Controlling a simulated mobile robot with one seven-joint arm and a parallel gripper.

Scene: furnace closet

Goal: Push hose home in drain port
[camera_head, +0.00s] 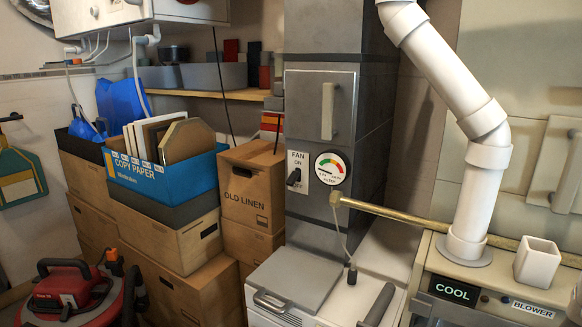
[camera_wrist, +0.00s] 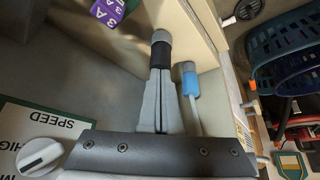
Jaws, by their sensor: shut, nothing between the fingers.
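In the wrist view my gripper (camera_wrist: 161,72) is closed, its two grey fingers together and a black band and grey cap at their far end. I cannot tell whether that dark end is part of my fingers or a thing beyond them. Just right of the fingers, apart from them, a pale hose (camera_wrist: 194,112) with a blue cuff (camera_wrist: 190,83) runs up to a grey end piece (camera_wrist: 188,68). I cannot make out the drain port or how far the hose sits in it. In the head view I cannot identify my gripper, the hose or the port.
A SPEED panel with a white knob (camera_wrist: 40,156) and a purple block (camera_wrist: 113,10) lie left in the wrist view; a blue basket (camera_wrist: 284,40) is at right. In the head view, a white pipe (camera_head: 440,70), brass pipe (camera_head: 400,215) and white cup (camera_head: 537,262) crowd the right.

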